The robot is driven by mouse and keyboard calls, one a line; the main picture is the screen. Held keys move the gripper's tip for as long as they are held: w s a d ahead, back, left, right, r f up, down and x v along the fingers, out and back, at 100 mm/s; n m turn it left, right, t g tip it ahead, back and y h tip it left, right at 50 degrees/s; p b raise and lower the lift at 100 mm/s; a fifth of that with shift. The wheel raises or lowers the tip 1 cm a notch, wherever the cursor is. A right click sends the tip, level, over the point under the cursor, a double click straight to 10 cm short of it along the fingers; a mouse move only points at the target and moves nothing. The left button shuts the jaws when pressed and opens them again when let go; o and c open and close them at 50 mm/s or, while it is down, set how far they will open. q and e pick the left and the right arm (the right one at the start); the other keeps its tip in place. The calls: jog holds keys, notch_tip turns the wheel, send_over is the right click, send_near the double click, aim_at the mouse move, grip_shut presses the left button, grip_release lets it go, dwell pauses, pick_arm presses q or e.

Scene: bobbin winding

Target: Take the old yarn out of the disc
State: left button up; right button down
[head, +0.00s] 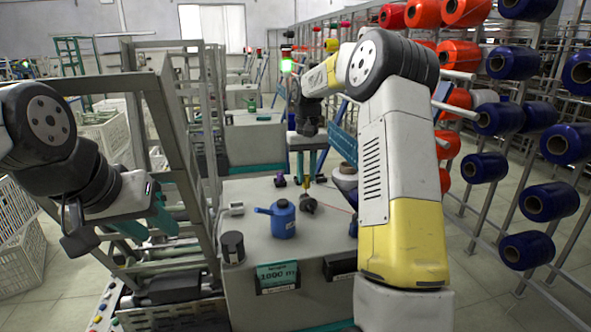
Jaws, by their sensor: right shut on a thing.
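My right gripper (308,172) is at the end of the raised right arm, pointing down over the winder's top. Whether old yarn is in the disc or between the fingers is not visible. My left gripper (145,223), with teal fingers apart, is empty at the left, away from the winder.
A blue can (283,219), a dark cylinder (233,247) and a small white part (236,208) stand on the grey machine top (258,197). Racks of blue spools (511,64) fill the right.

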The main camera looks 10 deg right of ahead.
aim_at(306, 188)
jog(key=shift+s+f, duration=0.1)
dwell(0.4)
jog(key=shift+f, duration=1.85)
jog(key=shift+r, duration=0.1)
jog(key=shift+r, duration=1.4)
jog(key=shift+r, duration=0.1)
jog(key=shift+r, duration=1.4)
